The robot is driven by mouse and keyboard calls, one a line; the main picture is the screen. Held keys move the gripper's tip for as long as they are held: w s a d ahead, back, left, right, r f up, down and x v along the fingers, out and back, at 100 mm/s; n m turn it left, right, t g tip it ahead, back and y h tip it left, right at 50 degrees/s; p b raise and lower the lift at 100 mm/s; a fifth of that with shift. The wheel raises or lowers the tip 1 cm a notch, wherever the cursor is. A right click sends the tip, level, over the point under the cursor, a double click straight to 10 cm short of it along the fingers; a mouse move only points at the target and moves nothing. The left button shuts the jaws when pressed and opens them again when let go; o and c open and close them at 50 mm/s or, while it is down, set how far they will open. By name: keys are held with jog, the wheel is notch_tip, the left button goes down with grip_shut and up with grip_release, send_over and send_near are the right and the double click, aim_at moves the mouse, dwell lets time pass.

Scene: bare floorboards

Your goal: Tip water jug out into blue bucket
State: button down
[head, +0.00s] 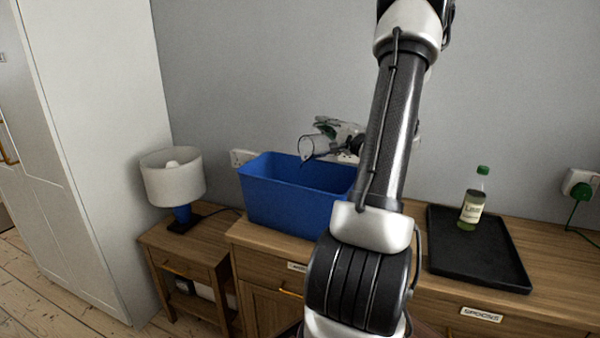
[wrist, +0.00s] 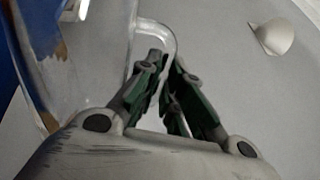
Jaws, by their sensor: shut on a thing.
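The blue bucket (head: 285,200) is a rectangular open tub on the wooden cabinet top, left of my arm in the head view. A clear water jug (head: 320,140) is tilted above the bucket, its open end towards the left. In the wrist view my gripper (wrist: 168,62) is shut on the handle of the clear jug (wrist: 100,50). Blue shows at the left edge there, by the jug. My arm hides part of the bucket's right side and most of the gripper in the head view. I cannot tell whether water is in the jug or bucket.
A black tray (head: 480,262) with a green-capped bottle (head: 473,205) stands right of my arm on the cabinet top (head: 545,250). A lamp (head: 173,180) stands on a lower side table (head: 190,240) at left. A white wardrobe (head: 90,150) is far left. The wall is close behind.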

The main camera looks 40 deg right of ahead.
aim_at(317, 123)
jog(key=shift+a+r+n+y, duration=0.4)
jog(key=shift+a+r+n, duration=0.15)
jog(key=shift+a+n, duration=0.35)
dwell(0.4)
jog(key=shift+s+a+r+n+y, duration=0.15)
jog(key=shift+a+r+n, duration=0.15)
jog(key=shift+a+n, duration=0.3)
jog(key=shift+w+a+r+n+y, duration=0.15)
jog(key=shift+a+r+n, duration=0.15)
jog(key=shift+n, duration=0.4)
